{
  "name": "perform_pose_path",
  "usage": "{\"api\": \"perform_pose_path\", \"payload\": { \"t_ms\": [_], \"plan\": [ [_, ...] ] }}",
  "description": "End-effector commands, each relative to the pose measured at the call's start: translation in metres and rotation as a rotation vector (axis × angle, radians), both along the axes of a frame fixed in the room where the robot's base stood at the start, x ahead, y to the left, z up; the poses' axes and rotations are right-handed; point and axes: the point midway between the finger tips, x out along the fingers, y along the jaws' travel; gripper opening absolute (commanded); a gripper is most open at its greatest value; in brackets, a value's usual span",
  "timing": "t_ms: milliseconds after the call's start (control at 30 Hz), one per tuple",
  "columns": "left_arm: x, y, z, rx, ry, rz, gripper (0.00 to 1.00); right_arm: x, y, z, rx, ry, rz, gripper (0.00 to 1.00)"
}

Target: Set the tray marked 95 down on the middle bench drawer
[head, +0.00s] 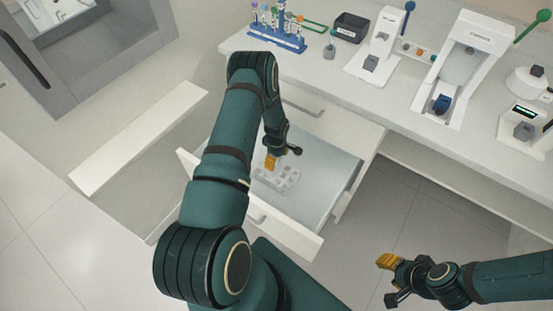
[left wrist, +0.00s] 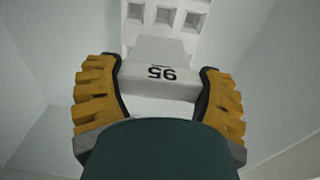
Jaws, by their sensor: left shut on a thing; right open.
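The pale tray marked 95 (head: 286,180) is inside an open bench drawer (head: 325,205), low over or on its floor; I cannot tell whether it touches. My left gripper (head: 271,162) reaches down into the drawer and is shut on the near end of the tray. In the left wrist view the fingers (left wrist: 160,95) flank the tray's end block (left wrist: 160,75), where the 95 reads upside down. The square wells show beyond it. My right gripper (head: 388,278) is open and empty, over the floor to the right of the drawer.
The bench top (head: 330,80) holds a blue tube rack (head: 277,38), a black box (head: 352,27) and white instruments (head: 463,65). A long white panel (head: 137,138) stands out at the left. The drawer floor right of the tray is bare.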

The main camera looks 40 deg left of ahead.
Motion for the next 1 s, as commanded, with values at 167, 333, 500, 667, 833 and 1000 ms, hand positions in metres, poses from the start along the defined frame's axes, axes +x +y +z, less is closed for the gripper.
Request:
{"api": "perform_pose_path", "payload": {
  "t_ms": [167, 333, 500, 667, 833, 1000],
  "plan": [
    [0.000, 0.000, 0.001, 0.000, 0.000, 0.000, 0.29, 0.000, 0.000, 0.000, 0.000, 0.000, 0.000, 0.44],
    [0.000, 0.000, -0.001, 0.000, 0.000, -0.001, 0.29, 0.000, 0.000, -0.001, 0.000, 0.000, 0.000, 0.44],
    [0.000, 0.000, -0.005, 0.001, 0.000, -0.002, 0.29, 0.000, 0.000, -0.006, 0.000, 0.000, 0.000, 0.44],
    [-0.001, 0.000, -0.008, 0.001, 0.000, -0.001, 0.29, 0.000, 0.000, -0.010, 0.000, 0.000, 0.000, 0.44],
    [-0.001, 0.000, -0.008, 0.000, 0.000, 0.000, 0.29, 0.000, 0.000, -0.010, 0.000, 0.000, 0.000, 0.44],
    [-0.001, 0.000, -0.008, 0.000, 0.000, 0.000, 0.29, 0.000, 0.000, -0.010, 0.000, 0.000, 0.000, 0.44]
  ]
}}
